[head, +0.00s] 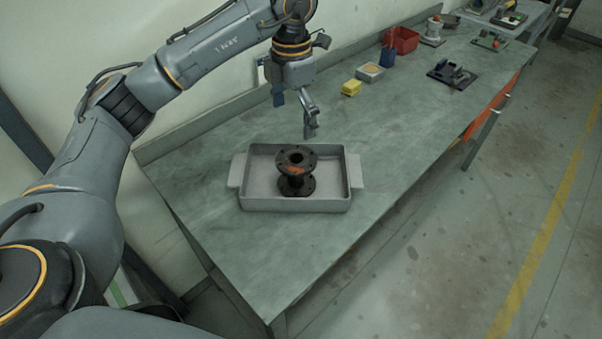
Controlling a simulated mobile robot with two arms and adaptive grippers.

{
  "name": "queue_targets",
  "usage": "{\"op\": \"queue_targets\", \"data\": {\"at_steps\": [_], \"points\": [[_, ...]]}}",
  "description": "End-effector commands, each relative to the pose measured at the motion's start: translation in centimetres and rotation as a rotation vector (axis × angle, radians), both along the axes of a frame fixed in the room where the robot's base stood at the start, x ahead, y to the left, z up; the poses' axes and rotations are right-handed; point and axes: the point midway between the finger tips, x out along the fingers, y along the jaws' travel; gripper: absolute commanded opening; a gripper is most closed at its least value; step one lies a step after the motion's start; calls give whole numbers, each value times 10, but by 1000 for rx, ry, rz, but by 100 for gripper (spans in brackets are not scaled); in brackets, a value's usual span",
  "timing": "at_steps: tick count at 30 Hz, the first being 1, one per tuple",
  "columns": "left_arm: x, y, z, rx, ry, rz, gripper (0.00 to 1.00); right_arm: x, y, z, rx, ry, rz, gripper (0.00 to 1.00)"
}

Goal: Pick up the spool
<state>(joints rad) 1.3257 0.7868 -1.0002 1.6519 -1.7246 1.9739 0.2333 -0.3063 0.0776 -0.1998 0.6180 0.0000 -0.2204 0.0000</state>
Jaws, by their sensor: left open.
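The spool (296,172) is a dark flanged pipe piece with a round hole in its top flange and an orange-brown patch on its side. It stands upright inside a grey tray (245,203) with side handles, on the workbench. My left gripper (296,115) is open and empty. It is above the bench just behind the tray in the head view, higher than the spool and apart from it. My right gripper is not in view.
The green-grey workbench (220,253) has clear room around the tray. Behind are a yellow block (351,88), a small grey box (370,73), a blue item (387,57), a red bin (402,40) and a dark fixture (452,75). A wall runs along the left.

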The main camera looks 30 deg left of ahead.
Motion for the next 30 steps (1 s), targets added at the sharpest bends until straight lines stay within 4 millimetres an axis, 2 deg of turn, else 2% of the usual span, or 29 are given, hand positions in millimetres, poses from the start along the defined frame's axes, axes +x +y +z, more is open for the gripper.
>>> {"op": "queue_targets", "data": {"at_steps": [1, 5, 12, 15, 23, 27, 30], "points": [[0, 0, -7, 1, 1, 0, 100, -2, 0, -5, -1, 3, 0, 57], [-1, 0, -20, 0, 4, 0, 100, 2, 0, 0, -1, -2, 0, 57], [-1, 0, -66, 0, 6, -1, 100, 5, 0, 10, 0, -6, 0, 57], [0, 0, -80, 0, 4, 0, 100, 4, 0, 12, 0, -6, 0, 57], [1, -1, -99, -1, 4, -1, 100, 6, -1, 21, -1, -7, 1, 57], [3, -2, -120, 0, 5, -1, 100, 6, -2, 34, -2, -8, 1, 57], [3, -2, -134, -1, 4, 0, 100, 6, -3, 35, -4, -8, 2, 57]]}}
